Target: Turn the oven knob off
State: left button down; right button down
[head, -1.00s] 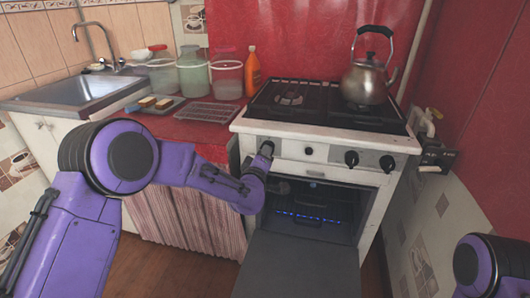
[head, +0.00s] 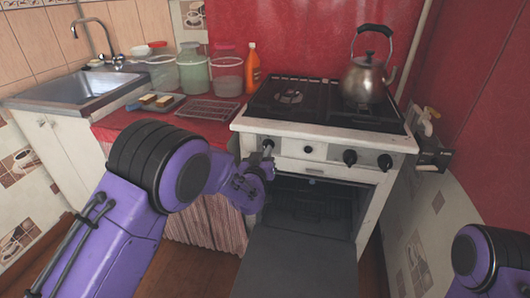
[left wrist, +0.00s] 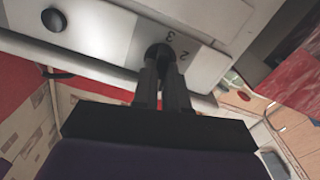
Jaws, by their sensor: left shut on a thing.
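The white stove (head: 240,126) stands in the middle of the head view, with its oven door (head: 300,252) hanging open and a dark oven interior (head: 308,200). No blue flame shows inside. My left gripper (head: 267,152) is at the leftmost knob of the front panel. In the left wrist view its two fingers (left wrist: 162,80) are closed on the dark round oven knob (left wrist: 158,50), and they hide much of it. The numbers 2 and 3 are printed beside the knob. My right gripper is out of view; only part of my right arm shows at the lower right.
A metal kettle (head: 366,78) stands on the right of the hob. Two more black knobs (head: 350,157) sit on the panel's right. Jars, an orange bottle (head: 252,70), a wire rack (head: 209,110) and a sink (head: 78,90) are on the left.

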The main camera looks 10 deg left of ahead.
pick_arm(q)
jog(key=shift+m, duration=1.1)
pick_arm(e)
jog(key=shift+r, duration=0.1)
pick_arm(q)
jog(key=c, duration=1.2)
grip_release()
jog(key=shift+o, duration=0.2)
